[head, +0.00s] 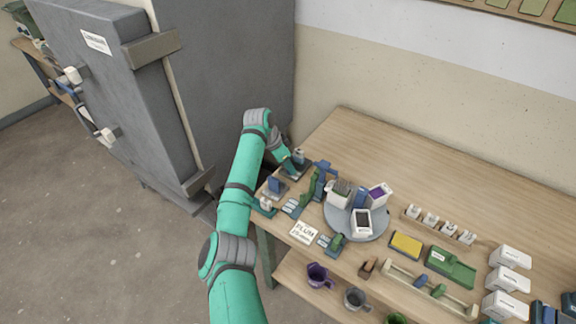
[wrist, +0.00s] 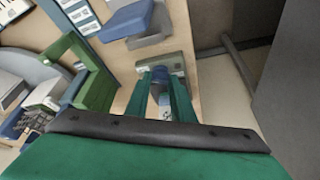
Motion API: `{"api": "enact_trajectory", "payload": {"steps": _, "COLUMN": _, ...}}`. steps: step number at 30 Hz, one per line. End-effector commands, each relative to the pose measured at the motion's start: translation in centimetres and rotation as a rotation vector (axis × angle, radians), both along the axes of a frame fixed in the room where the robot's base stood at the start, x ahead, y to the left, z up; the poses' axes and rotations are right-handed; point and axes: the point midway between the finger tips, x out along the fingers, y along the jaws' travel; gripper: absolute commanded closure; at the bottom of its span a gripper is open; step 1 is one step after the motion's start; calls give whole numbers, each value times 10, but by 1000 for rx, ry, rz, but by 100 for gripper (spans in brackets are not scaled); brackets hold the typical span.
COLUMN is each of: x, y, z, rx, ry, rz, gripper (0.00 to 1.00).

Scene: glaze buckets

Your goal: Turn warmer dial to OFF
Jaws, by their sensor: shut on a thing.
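The warmer (wrist: 174,62) is a small grey-green unit near the table's left edge. In the head view its dark base (head: 290,174) shows beyond my arm. My gripper (wrist: 160,80) points down at it, with its two green fingers close together on either side of a small blue-grey dial (wrist: 160,74). The fingers are shut on the dial. In the head view my gripper (head: 297,162) is small and partly merges with the unit. The dial's markings and its pointer cannot be read.
A blue and grey device (wrist: 130,20) and a green stand (wrist: 92,80) are close to my gripper. A round grey turntable (head: 357,228) holds several containers. A tall grey cabinet (head: 225,90) stands left of the table. The table's back (head: 400,150) is clear.

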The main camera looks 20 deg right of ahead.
Motion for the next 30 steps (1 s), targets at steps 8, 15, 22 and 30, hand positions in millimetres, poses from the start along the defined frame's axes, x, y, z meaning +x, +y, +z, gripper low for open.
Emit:
{"api": "enact_trajectory", "payload": {"steps": 8, "x": 0, "y": -3, "z": 1, "rx": -3, "ry": -3, "rz": -2, "gripper": 59}}
{"api": "enact_trajectory", "payload": {"steps": 15, "x": 0, "y": 1, "z": 9, "rx": -4, "ry": -4, "rz": -2, "gripper": 59}}
{"api": "enact_trajectory", "payload": {"steps": 22, "x": -3, "y": 15, "z": 44, "rx": -4, "ry": -6, "rz": -1, "gripper": 59}}
{"api": "enact_trajectory", "payload": {"steps": 30, "x": -7, "y": 31, "z": 86, "rx": -4, "ry": -4, "rz": -3, "gripper": 59}}
